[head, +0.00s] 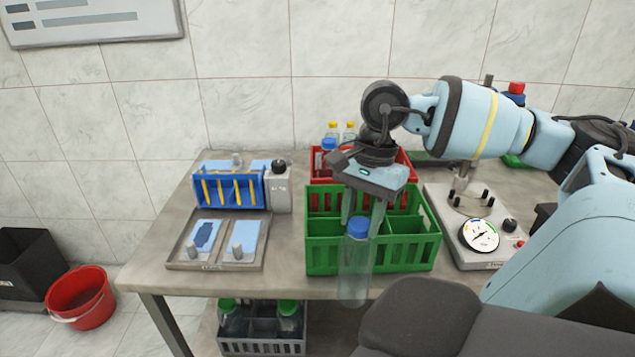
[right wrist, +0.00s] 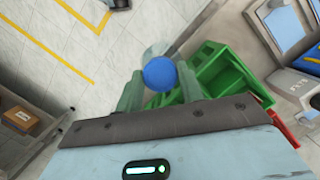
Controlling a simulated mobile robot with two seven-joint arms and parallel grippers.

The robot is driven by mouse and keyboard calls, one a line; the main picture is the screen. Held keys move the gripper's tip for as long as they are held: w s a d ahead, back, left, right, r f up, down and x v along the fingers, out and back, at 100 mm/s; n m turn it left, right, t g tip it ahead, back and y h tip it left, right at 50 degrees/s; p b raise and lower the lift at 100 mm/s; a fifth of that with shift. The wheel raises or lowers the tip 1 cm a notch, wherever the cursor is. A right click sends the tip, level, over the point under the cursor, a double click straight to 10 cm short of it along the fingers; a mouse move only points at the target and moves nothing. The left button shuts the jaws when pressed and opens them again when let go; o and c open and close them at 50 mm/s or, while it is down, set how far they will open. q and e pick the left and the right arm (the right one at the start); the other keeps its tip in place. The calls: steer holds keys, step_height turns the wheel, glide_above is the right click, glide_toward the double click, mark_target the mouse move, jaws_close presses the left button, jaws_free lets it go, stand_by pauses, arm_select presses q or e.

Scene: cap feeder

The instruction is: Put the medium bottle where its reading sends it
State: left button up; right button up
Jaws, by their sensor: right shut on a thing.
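My right gripper (head: 362,208) is shut on a clear bottle (head: 355,272) with a blue cap (head: 357,228). The bottle hangs nearly upright in front of the green crate (head: 322,258), its lower end by the table's front edge. In the right wrist view the blue cap (right wrist: 160,73) sits between the fingers, with the green crate (right wrist: 238,82) beside it. The green crate has compartments; those I can see into look empty. A device with a round dial (head: 480,235) stands right of it; its reading is too small to tell. My left gripper is not in view.
Behind the green crate is a red crate (head: 407,160) with blue- and yellow-capped bottles. A blue rack (head: 238,190) and a tray (head: 215,266) stand left. Below the table is a grey crate (head: 262,347) with green-capped bottles. A red bucket (head: 82,298) is on the floor.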

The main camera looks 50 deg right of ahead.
steer(key=f+n, duration=0.1)
steer(key=a+f, duration=0.1)
steer(key=a+f+n, duration=0.1)
steer(key=f, duration=0.1)
steer(key=shift+a+n, duration=0.25)
steer(key=shift+n, duration=0.05)
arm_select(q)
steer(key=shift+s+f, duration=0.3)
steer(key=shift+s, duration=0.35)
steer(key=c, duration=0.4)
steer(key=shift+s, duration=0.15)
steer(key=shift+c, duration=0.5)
arm_select(e)
steer(key=w+a+f+n+g+h, duration=0.1)
steer(key=a+f+n, duration=0.2)
steer(key=a+n, duration=0.4)
steer(key=w+a+f+n+g+h, duration=0.1)
steer(key=a+f+n, duration=0.2)
steer(key=a+n, duration=0.4)
steer(key=a, duration=0.4)
steer(key=shift+f, duration=0.2)
